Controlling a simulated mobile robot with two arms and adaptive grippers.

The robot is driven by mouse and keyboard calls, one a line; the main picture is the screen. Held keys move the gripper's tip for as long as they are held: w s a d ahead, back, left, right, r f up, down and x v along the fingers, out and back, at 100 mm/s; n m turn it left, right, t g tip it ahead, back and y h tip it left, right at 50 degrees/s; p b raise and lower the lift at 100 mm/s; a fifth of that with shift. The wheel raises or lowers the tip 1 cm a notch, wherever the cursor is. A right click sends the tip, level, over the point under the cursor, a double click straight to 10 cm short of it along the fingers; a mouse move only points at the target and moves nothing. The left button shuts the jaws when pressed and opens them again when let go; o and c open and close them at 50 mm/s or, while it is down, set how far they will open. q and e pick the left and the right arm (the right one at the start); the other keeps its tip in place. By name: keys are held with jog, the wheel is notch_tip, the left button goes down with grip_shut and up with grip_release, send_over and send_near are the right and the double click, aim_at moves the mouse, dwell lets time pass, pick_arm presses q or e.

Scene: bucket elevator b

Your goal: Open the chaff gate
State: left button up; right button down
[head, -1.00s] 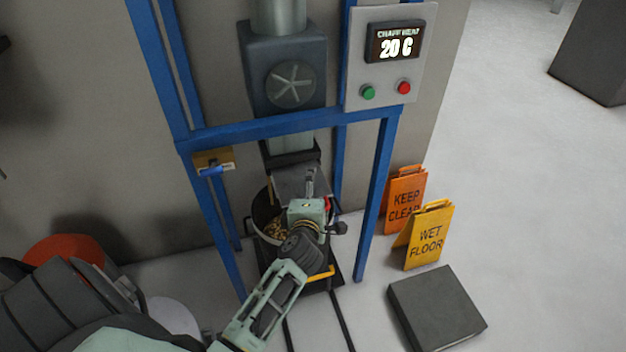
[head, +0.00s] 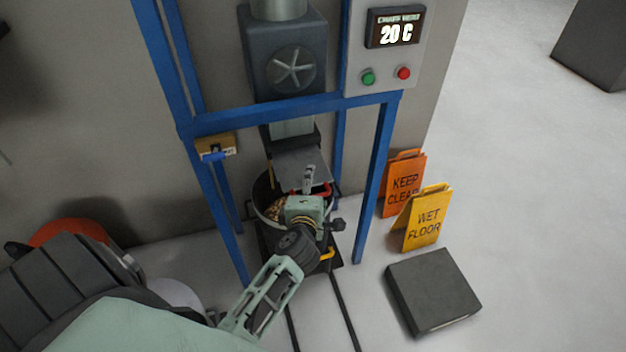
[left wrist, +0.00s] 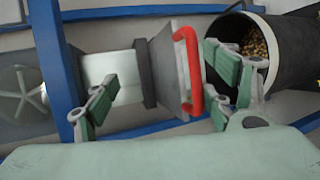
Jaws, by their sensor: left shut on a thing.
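The chaff gate is a grey plate (head: 300,168) at the lower mouth of the chute, standing out from it. Its red handle (head: 325,189) is partly hidden by my left gripper (head: 308,182) in the head view. In the left wrist view, the gate plate (left wrist: 166,70) and its red bar handle (left wrist: 188,72) lie between the fingers of my left gripper (left wrist: 160,75). My right gripper is out of view.
A black bucket (left wrist: 275,30) with grain stands below the gate. Blue frame posts (head: 375,180) flank it. Keep-clear (head: 402,185) and wet-floor (head: 428,220) signs and a dark slab (head: 433,290) are at the right.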

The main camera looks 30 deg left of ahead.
pick_arm(q)
jog(key=r, duration=0.2)
jog(key=s+r, duration=0.1)
jog(key=shift+d+p, duration=0.25)
jog(key=shift+p, duration=0.15)
jog(key=shift+c, duration=0.4)
jog(key=v, duration=0.3)
jog(key=shift+s, duration=0.25)
jog(key=c, duration=0.6)
jog(key=shift+s+d+f+p, duration=0.25)
jog(key=shift+s+d+p, duration=0.2)
jog(key=shift+s, duration=0.2)
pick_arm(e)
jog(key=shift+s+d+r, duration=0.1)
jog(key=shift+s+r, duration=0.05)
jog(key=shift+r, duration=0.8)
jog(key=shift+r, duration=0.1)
pick_arm(q)
jog(key=shift+f+p, duration=0.1)
jog(key=shift+p, duration=0.2)
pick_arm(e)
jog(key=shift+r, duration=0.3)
